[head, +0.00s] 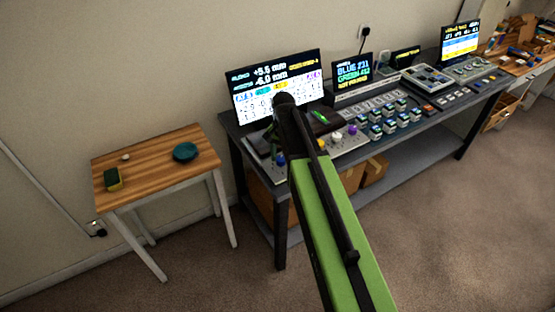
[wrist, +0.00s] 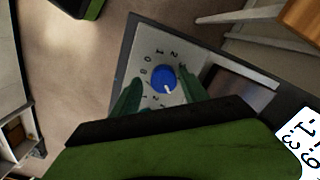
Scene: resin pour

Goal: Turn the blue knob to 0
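The blue knob (wrist: 163,79) sits on a pale dial plate (wrist: 150,48) with printed digits around it. A 0 shows on the knob's left side in the wrist view. The knob's white pointer mark points down and slightly right, away from the 0. My gripper (wrist: 160,76) is open, with one green finger on each side of the knob and visible gaps to it. I cannot tell how far above the plate the fingertips are. In the head view the blue knob (head: 281,160) shows at the bench's left end, and my arm partly hides the gripper.
A screen with readouts (head: 262,82) stands behind the knob. A wooden side table (head: 150,170) with a teal bowl (head: 185,151) stands left.

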